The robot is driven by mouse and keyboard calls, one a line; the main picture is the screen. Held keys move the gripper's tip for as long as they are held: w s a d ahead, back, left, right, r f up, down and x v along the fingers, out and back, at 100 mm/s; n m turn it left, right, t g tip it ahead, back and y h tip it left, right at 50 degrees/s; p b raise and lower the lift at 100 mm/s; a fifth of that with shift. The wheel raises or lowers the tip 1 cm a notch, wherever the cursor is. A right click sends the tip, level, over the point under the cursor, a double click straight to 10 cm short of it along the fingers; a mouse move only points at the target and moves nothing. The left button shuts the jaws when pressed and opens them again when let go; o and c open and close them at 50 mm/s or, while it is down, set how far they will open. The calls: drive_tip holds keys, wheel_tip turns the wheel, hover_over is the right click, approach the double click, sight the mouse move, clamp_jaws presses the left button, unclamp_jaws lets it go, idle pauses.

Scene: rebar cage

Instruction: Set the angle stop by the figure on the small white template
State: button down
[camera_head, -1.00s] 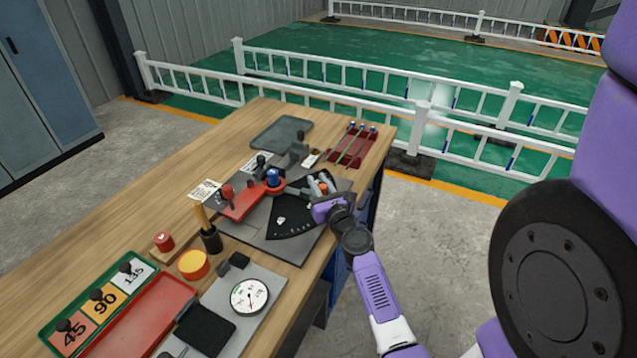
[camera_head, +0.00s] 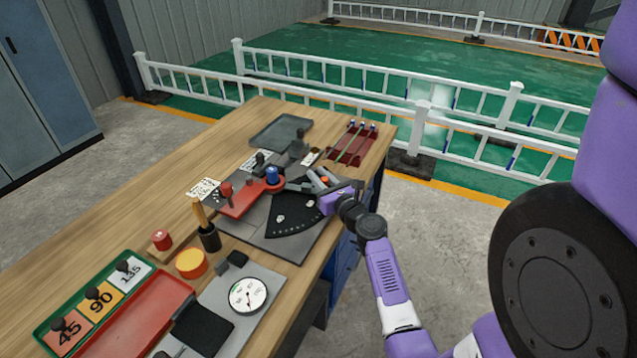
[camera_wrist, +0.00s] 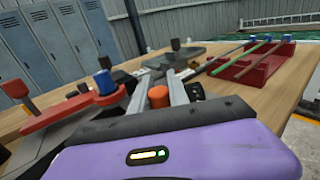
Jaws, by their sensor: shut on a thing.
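In the head view the angle stop's black fan-shaped scale (camera_head: 292,217) lies on a grey plate, with white marks along its edge. My gripper (camera_head: 321,178) is at its far right side. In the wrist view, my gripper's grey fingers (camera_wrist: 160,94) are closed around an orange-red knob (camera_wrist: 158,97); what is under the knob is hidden. A white template (camera_head: 131,272) marked 135 lies in the green tray (camera_head: 52,311) at the lower left, beside a yellow one marked 90 (camera_head: 101,298) and an orange one marked 45 (camera_head: 70,328). Each has a black knob.
A red arm (camera_head: 243,201) with a blue knob (camera_head: 272,174) stands just left of my gripper. A dark red rack (camera_head: 352,147) with rods is beyond it. A round dial (camera_head: 248,294), a yellow-orange disc (camera_head: 191,263) and a red tray (camera_head: 140,318) are nearer. White fencing stands behind the table.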

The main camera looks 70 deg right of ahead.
drive_tip(key=d+n+t+y+b, duration=0.1)
drive_tip(key=w+d+n+t+y+b, duration=0.1)
drive_tip(key=d+y, duration=0.1)
drive_tip(key=shift+w+n, duration=0.1)
drive_tip(key=shift+n, duration=0.2)
drive_tip(key=shift+w+d+n+t+y+b, duration=0.35)
drive_tip(key=shift+n+t+y, duration=0.1)
drive_tip(key=shift+y, duration=0.25)
drive_tip(key=shift+w+d+n+t+y+b, duration=0.2)
drive_tip(key=shift+d+n+t+y, duration=0.2)
drive_tip(key=shift+y, duration=0.3)
drive_tip(key=c, duration=1.3)
unclamp_jaws()
drive_tip(key=shift+o, duration=0.2)
drive_tip(key=shift+v, duration=3.95)
